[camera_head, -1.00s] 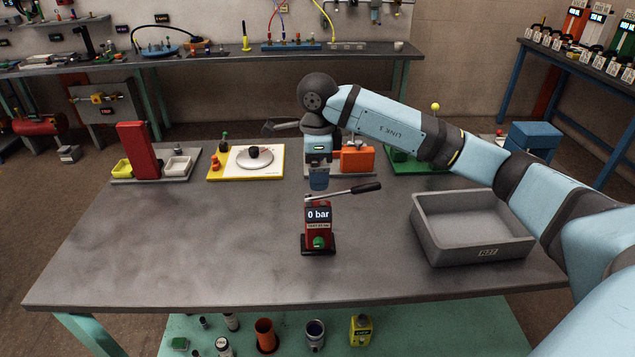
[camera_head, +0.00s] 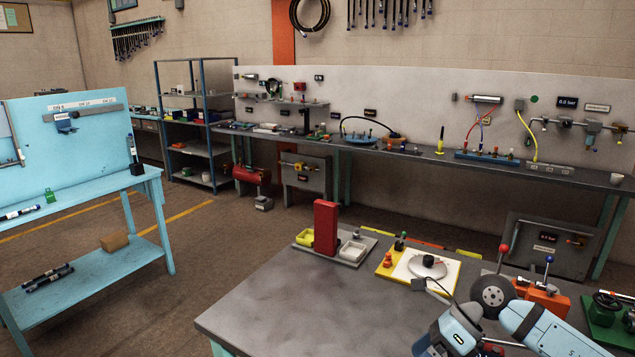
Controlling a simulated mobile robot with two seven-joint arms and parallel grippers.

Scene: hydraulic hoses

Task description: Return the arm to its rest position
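My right arm (camera_head: 545,325) comes in from the lower right. Its dark round joint (camera_head: 492,293) is over the grey workbench (camera_head: 285,300). A light blue wrist part (camera_head: 456,328) hangs below that joint and runs off the bottom edge. The fingers of my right gripper are not visible, so its hold cannot be seen. My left arm and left gripper are not in view.
On the bench stand a red block (camera_head: 326,227), a yellow-edged board (camera_head: 390,268) with a round plate, an orange unit (camera_head: 545,300) and a green unit (camera_head: 603,312). A light blue stand (camera_head: 80,135) is at left. The bench's left part is clear.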

